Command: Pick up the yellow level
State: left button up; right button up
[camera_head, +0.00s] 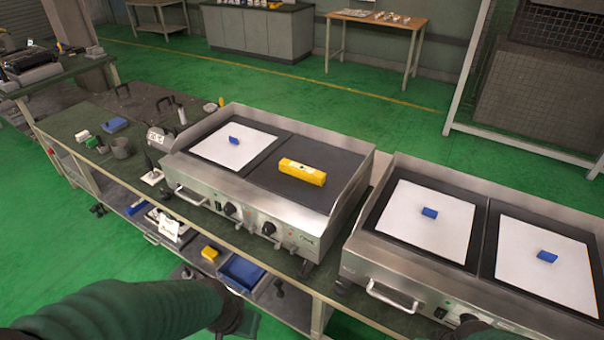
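The yellow level (302,172) is a short yellow bar with dark spots on top. It lies on the dark right-hand plate of the left steel griddle (258,205) in the head view. My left arm comes in at the lower left, well short of the level; its gripper fingers do not show clearly. Only a small dark green part of my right arm shows at the bottom right edge, and its gripper is out of view. Nothing touches the level except the plate under it.
Raised steel walls edge the left griddle. A white sheet (215,155) with a blue block (234,141) lies left of the level. A second griddle (395,300) with white sheets and blue blocks stands to the right. Small tools and a blue item (114,125) lie on the bench's left.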

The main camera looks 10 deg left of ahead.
aim_at(308, 174)
jog(key=j, duration=0.55)
jog(key=i+j+u, duration=0.1)
jog(key=j, duration=0.5)
jog(key=i+j+u, duration=0.1)
jog(key=j, duration=0.45)
jog(key=i+j+u, duration=0.2)
jog(key=i, duration=0.95)
jog(key=l, duration=0.1)
